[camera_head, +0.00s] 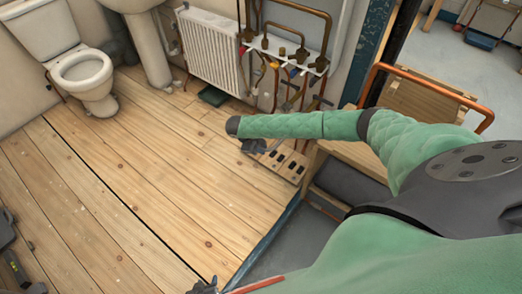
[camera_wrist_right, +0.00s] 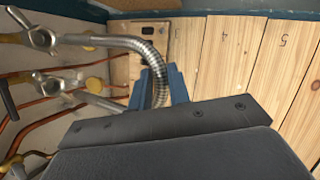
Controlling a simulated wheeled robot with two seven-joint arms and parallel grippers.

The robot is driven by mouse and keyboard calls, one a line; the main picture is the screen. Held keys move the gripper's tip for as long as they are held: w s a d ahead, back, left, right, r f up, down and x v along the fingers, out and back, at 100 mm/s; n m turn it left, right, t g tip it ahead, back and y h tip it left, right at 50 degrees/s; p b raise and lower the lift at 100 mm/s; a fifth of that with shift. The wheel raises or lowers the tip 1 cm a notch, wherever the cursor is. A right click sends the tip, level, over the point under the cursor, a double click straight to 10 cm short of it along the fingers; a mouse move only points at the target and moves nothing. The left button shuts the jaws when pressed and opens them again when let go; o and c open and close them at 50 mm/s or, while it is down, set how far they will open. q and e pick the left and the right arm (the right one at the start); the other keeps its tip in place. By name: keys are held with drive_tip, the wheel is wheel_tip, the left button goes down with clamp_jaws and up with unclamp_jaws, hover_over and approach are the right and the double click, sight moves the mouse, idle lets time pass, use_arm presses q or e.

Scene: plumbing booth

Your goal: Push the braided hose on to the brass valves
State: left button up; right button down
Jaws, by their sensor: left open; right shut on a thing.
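The silver braided hose (camera_wrist_right: 148,52) arcs in the right wrist view. Its left end is in line with the upper brass valve (camera_wrist_right: 42,40), which has a silver lever; I cannot tell how firmly they are joined. Its other end bends down between the blue fingers of my right gripper (camera_wrist_right: 160,97), which is shut on it. A lower valve (camera_wrist_right: 48,84) sits left of the fingers, apart from the held end. My left gripper (camera_head: 205,286) barely shows at the bottom edge, open, away from the hose.
Copper pipes (camera_head: 299,20) and a white radiator (camera_head: 210,47) stand at the back. A slotted wooden block (camera_head: 283,163) lies near my right gripper. A toilet (camera_head: 85,72) is at far left. Dark tools (camera_head: 14,262) lie at the left edge. The plank floor (camera_head: 120,180) is mostly clear.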

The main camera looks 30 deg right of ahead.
drive_tip(key=w+d+b, duration=0.2)
drive_tip(key=d+b, duration=0.3)
drive_tip(key=d, duration=0.1)
drive_tip(key=shift+w+d+b, duration=0.15)
drive_tip(key=shift+w+b, duration=0.15)
idle(0.8)
drive_tip(key=shift+r, duration=0.1)
